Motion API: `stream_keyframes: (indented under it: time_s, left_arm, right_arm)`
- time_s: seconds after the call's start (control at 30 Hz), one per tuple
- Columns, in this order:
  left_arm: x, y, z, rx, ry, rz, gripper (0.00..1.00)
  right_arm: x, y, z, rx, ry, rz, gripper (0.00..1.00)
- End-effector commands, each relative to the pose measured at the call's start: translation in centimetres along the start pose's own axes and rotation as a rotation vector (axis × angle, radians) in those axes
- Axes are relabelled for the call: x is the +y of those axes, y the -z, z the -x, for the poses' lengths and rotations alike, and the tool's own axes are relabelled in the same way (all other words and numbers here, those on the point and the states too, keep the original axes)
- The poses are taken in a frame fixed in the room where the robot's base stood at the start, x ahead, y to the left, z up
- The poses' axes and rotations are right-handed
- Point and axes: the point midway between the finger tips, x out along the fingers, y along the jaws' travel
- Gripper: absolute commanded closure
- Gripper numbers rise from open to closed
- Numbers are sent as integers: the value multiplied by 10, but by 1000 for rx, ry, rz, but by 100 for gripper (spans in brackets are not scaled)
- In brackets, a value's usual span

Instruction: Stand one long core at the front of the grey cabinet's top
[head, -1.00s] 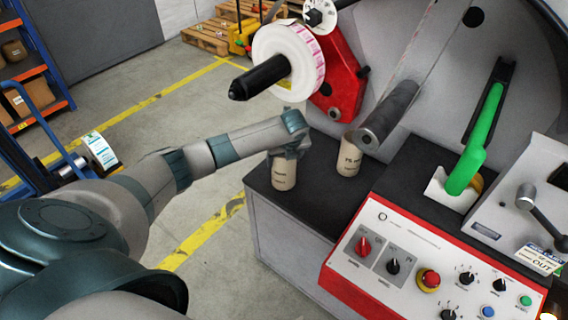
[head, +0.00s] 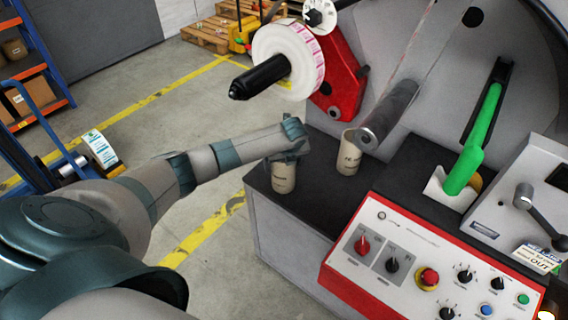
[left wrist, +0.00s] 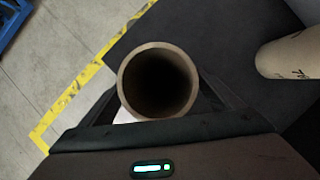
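A tan cardboard core (head: 284,178) is upright at the front left corner of the grey cabinet's dark top (head: 318,190). My left gripper (head: 285,158) is around its upper part and hides its top in the head view. In the left wrist view, I look down into the core's open end (left wrist: 158,82), with a dark finger close on each side; the gripper looks shut on it. Any small gap under its base cannot be made out. A second tan core (head: 349,156) stands farther back on the top, below the grey roller. My right gripper is not in view.
The red-framed control panel (head: 400,262) with knobs and buttons lies to the right. A black spindle (head: 260,77) carrying a label roll (head: 290,58) juts out above. A grey roller (head: 388,115) overhangs the second core. Open floor lies left of the cabinet.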

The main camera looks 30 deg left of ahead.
Motion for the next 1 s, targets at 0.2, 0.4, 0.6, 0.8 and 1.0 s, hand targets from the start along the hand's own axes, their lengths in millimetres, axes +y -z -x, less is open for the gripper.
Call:
stream_keyframes:
  time_s: [0.2,0.4,0.6,0.8,1.0]
  left_arm:
    - [0,-2,4,0,1,0,14]
    - [-1,-2,21,-1,2,0,14]
    - [-1,-2,51,-2,4,0,14]
    - [-1,-1,87,-2,3,-1,14]
    - [-1,-2,113,-1,2,1,14]
  right_arm:
    - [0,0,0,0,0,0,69]
    - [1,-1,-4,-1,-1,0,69]
    - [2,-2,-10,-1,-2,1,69]
    - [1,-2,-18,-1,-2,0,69]
    - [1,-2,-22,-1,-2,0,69]
